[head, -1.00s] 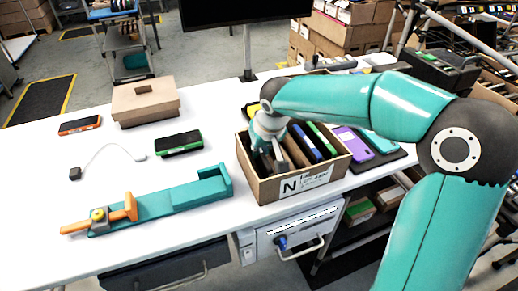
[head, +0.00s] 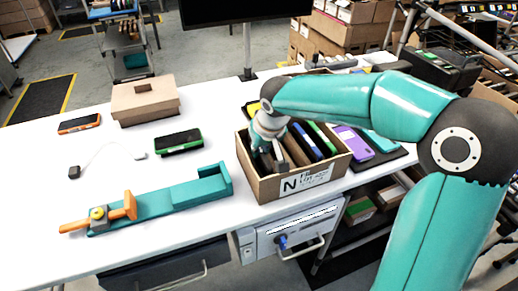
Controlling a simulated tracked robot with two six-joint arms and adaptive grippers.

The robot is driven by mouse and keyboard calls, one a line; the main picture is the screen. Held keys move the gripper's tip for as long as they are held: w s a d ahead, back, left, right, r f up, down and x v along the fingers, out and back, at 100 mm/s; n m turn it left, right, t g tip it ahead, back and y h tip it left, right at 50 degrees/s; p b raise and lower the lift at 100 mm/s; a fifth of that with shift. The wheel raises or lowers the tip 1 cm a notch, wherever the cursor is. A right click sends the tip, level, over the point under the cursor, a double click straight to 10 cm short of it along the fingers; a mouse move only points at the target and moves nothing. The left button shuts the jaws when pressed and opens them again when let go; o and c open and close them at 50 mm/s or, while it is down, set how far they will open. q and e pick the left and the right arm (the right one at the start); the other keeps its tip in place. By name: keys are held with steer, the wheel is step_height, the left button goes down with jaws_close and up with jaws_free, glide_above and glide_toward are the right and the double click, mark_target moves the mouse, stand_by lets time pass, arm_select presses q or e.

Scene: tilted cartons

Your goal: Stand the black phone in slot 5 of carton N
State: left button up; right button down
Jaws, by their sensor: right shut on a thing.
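Carton N (head: 305,181) is a brown open carton with a white "N" label, standing tilted near the right front of the white table. A blue phone (head: 306,142) and a green phone (head: 322,137) stand in its slots on the right side. My right gripper (head: 270,160) reaches down into the left part of the carton and is shut. The black phone does not show clearly; what the fingers hold is hidden by the gripper and the carton walls, and I cannot tell its slot. My left gripper is not in view.
A purple phone (head: 352,141) and a teal phone (head: 382,142) lie right of the carton. A green-edged phone (head: 178,142), an orange-edged phone (head: 79,124), a brown box (head: 146,101), a cable (head: 105,152) and a teal fixture (head: 170,200) lie to the left.

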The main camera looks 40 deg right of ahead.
steer(key=c, duration=1.1)
jaws_free()
steer(key=shift+r, duration=0.1)
steer(key=v, duration=1.1)
steer(key=shift+s+r, duration=0.3)
steer(key=shift+r, duration=0.05)
step_height(320, 180, up, 7)
steer(key=p, duration=0.6)
